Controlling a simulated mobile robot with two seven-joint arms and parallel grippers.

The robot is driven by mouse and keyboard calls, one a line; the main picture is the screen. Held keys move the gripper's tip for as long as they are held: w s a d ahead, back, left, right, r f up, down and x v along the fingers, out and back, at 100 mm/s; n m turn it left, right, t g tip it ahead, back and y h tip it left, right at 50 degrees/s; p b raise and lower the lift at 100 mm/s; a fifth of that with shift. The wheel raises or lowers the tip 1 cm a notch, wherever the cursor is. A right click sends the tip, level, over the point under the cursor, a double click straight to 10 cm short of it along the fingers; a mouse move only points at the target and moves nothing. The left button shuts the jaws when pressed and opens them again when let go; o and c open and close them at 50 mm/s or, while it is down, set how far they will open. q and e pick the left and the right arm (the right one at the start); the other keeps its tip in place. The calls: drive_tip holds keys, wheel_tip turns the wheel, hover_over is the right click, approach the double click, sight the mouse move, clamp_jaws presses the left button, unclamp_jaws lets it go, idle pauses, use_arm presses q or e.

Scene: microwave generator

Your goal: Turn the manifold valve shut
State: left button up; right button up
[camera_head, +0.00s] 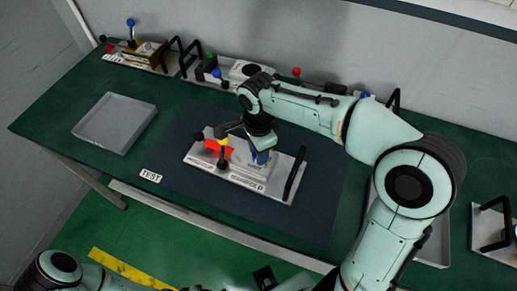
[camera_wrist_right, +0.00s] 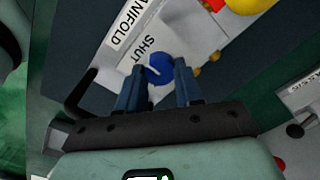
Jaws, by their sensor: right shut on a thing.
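The manifold (camera_head: 225,178) is a light grey plate on the dark mat, with a black handle at its right end and red and yellow parts at its left. Its valve is a round blue knob (camera_wrist_right: 160,68), with a short white mark on it, beside the printed word SHUT. My right gripper (camera_wrist_right: 158,88) is shut on the blue knob from above, one dark finger at each side. In the head view, my right gripper (camera_head: 262,152) hides most of the knob. My left gripper (camera_head: 265,278) shows only partly at the bottom edge, low in front of the table, away from the manifold.
An empty grey tray (camera_head: 115,122) is on the left of the green table. Other fixtures with handles and coloured knobs (camera_head: 140,52) stand along the back by the wall. Another handled plate (camera_head: 493,228) is at right.

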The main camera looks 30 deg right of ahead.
drive_tip(key=o, duration=1)
drive_tip(key=shift+o, duration=0.2)
use_arm(q)
drive_tip(key=w+r+p, duration=0.1)
drive_tip(key=r+p, duration=0.1)
drive_tip(key=r, duration=0.1)
drive_tip(key=shift+w, duration=0.35)
use_arm(e)
wheel_tip(320, 180, up, 14)
drive_tip(key=shift+f, duration=0.25)
drive_tip(key=shift+f, duration=0.1)
